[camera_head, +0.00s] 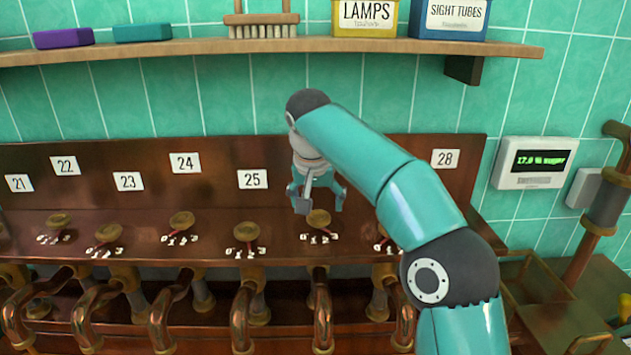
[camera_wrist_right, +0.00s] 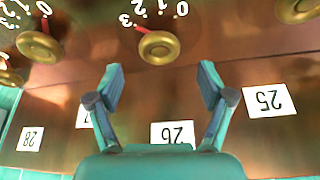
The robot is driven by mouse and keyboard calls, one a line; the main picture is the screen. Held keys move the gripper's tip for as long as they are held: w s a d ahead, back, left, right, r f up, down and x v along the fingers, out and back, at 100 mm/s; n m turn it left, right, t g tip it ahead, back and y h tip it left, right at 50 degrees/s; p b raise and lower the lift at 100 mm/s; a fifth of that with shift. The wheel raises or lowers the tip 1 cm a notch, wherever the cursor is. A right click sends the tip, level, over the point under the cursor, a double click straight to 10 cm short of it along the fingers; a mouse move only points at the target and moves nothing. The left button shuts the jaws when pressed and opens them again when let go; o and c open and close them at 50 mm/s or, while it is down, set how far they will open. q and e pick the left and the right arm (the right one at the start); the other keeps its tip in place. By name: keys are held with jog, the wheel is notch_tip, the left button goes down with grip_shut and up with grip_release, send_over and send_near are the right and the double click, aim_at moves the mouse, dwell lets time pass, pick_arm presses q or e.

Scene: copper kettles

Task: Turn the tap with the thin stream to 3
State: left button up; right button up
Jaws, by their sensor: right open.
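My right gripper (camera_head: 319,199) is open and empty, just above and behind the brass tap knob (camera_head: 318,218) on the copper panel. In the wrist view, which looks upside down, its fingers (camera_wrist_right: 162,72) are spread, with this knob (camera_wrist_right: 158,47) beyond the tips, not between them. The label 26 (camera_wrist_right: 172,133) lines up with this knob. Its red pointer (camera_wrist_right: 141,29) lies toward the 3 end of its 0 to 3 scale. Other knobs sit under labels 25 (camera_head: 252,179) and 24 (camera_head: 185,163). I cannot make out any stream. My left gripper is not in view.
Copper spouts (camera_head: 323,315) hang below the panel in a row. A wooden shelf (camera_head: 200,47) with boxes and a brush runs above. A wall display (camera_head: 537,162) is at the right. Neighbouring knobs (camera_head: 246,231) stand close by.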

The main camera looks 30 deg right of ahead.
jog(key=v, duration=0.7)
jog(key=shift+r, duration=0.2)
